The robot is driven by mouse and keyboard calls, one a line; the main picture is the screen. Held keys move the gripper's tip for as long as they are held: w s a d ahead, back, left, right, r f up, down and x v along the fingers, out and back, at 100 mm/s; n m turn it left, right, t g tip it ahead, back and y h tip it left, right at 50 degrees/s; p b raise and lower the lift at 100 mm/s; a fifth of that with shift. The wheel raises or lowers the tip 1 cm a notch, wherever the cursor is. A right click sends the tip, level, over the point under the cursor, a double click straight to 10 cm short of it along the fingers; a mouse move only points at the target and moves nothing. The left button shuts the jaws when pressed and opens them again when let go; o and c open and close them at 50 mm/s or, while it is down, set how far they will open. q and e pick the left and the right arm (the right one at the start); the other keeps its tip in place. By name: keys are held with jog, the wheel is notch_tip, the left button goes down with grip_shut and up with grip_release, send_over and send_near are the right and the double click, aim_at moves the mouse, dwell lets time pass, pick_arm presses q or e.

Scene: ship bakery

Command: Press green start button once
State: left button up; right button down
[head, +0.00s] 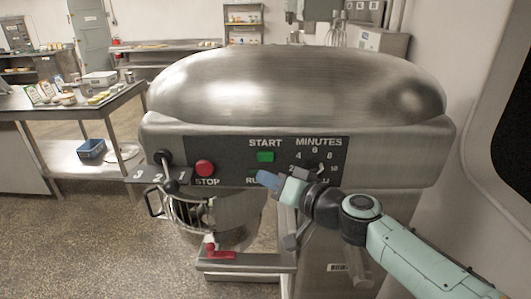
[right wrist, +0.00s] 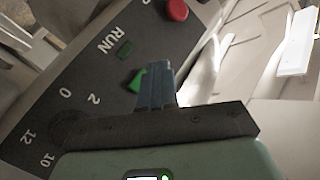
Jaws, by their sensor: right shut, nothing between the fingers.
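The green start button (head: 265,157) sits under the word START on the black control panel (head: 231,158) of a big steel mixer. In the right wrist view the button (right wrist: 136,81) is partly hidden behind my fingers. My right gripper (head: 266,178) is shut and empty, its blue-grey fingertips just below the button in the head view. The fingers also show in the right wrist view (right wrist: 155,85), overlapping the button's edge. I cannot tell whether they touch the panel. My left gripper is not in view.
The red stop button (head: 204,168) is left of the start button. A timer dial (head: 315,170) is to the right, close to my wrist. A speed lever (head: 163,158) and a wire bowl guard (head: 188,212) are at the lower left. A steel table (head: 85,107) stands further left.

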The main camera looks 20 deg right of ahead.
aim_at(265, 156)
jog(key=shift+w+d+p, duration=0.2)
jog(key=shift+w, duration=0.5)
jog(key=shift+w+d+p, duration=0.2)
jog(key=shift+w+d, duration=0.05)
jog(key=shift+w, duration=0.4)
jog(key=shift+w+d+p, duration=0.2)
jog(key=shift+w, duration=0.5)
jog(key=shift+w, duration=0.15)
dwell(0.4)
jog(key=shift+w+d, duration=0.1)
jog(key=shift+w, duration=0.15)
